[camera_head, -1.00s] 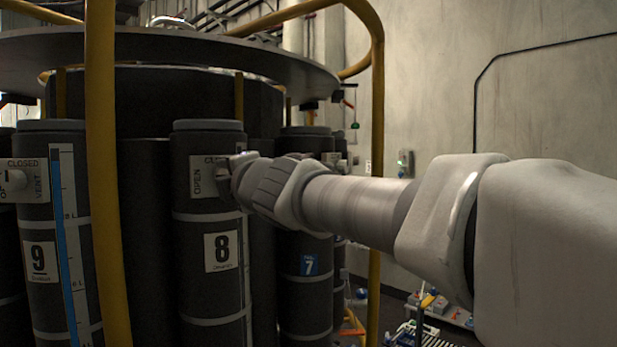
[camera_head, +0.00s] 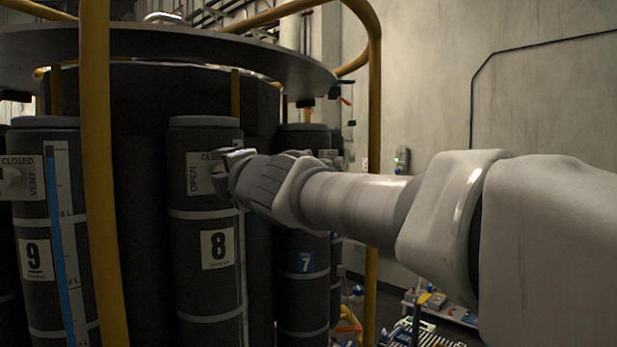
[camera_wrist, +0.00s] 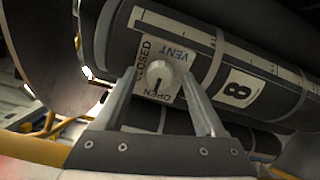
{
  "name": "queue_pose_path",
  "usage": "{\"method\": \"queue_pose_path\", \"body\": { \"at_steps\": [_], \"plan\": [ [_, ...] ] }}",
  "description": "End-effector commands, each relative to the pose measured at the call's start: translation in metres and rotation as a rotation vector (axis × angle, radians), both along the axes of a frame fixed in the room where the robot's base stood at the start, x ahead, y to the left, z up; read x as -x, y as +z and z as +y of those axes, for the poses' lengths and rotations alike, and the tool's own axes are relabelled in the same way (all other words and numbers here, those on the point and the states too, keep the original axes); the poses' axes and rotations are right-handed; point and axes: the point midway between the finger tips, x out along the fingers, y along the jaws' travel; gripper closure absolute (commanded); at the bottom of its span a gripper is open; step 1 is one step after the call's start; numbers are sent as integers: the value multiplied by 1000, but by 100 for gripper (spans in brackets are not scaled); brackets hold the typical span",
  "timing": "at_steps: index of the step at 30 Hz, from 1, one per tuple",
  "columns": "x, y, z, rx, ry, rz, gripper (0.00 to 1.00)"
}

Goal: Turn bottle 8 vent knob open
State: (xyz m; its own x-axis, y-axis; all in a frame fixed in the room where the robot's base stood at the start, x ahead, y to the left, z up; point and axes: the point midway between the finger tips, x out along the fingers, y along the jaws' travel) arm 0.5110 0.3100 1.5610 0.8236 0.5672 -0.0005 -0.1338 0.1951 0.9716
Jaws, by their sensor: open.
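Bottle 8 (camera_head: 205,285) is a dark upright cylinder with a white number label, left of centre in the head view. Its white vent plate (camera_head: 194,178) is near the top, partly covered by my gripper (camera_head: 224,174). In the wrist view the vent knob (camera_wrist: 158,73) is a round pale knob on the plate marked CLOSED, VENT and OPEN. My gripper's open fingers (camera_wrist: 158,80) reach toward the plate, one on each side of the knob in the picture. I cannot tell whether they touch it. A thin mark below the knob runs toward OPEN, but its exact setting is unclear.
Bottle 9 (camera_head: 35,290) stands to the left behind a yellow post (camera_head: 100,230), and bottle 7 (camera_head: 302,285) to the right, partly behind my arm. A dark round platform (camera_head: 200,52) overhangs the bottles. Another yellow rail (camera_head: 374,120) rises right of centre.

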Motion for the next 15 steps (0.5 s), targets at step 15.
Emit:
{"method": "queue_pose_path", "body": {
  "at_steps": [15],
  "plan": [
    [69, 3, -47, 0, 0, -3, 29]
  ]
}}
